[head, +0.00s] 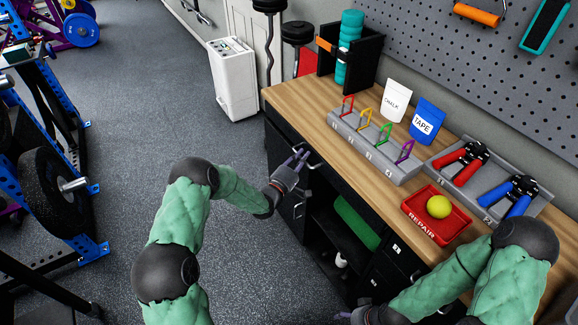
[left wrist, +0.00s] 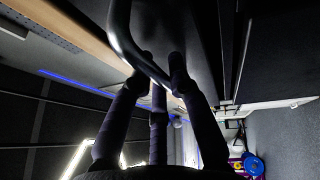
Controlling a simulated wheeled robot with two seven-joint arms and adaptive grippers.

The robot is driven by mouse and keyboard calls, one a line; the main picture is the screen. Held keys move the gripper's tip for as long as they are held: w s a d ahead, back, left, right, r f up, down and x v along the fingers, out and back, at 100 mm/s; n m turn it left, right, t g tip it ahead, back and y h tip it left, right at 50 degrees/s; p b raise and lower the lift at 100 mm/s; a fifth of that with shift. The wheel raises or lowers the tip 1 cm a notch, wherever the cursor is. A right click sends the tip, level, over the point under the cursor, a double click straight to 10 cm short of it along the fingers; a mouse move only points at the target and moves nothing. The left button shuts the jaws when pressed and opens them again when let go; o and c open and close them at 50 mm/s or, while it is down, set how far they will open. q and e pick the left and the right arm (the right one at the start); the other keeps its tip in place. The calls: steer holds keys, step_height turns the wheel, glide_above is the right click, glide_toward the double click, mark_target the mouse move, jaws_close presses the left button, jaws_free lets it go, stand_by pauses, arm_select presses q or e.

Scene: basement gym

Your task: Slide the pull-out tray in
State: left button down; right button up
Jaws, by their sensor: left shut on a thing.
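The bench front is black, with a metal handle (head: 313,161) below the wooden top. I cannot clearly tell the pull-out tray from the dark front and openings around it. My left gripper (head: 298,160) is at this handle, beside the bench front. In the left wrist view, the fingers of my left gripper (left wrist: 164,68) are closed around the curved metal handle (left wrist: 122,38). My right gripper (head: 356,314) is low at the bottom edge of the head view, in front of the bench, mostly cut off. Its fingers are too unclear to read.
The wooden benchtop (head: 300,98) carries a clip rack (head: 375,145), a red repair tray (head: 436,222) with a yellow ball, and a grey gripper tray (head: 545,190). A green roll (head: 357,222) lies inside the open bench bay.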

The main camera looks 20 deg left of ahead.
arm_select(q)
steer(key=shift+w+d, duration=0.5)
steer(key=shift+w, duration=0.05)
steer(key=c, duration=1.4)
jaws_free()
steer(key=shift+w+d, duration=0.1)
steer(key=v, duration=1.2)
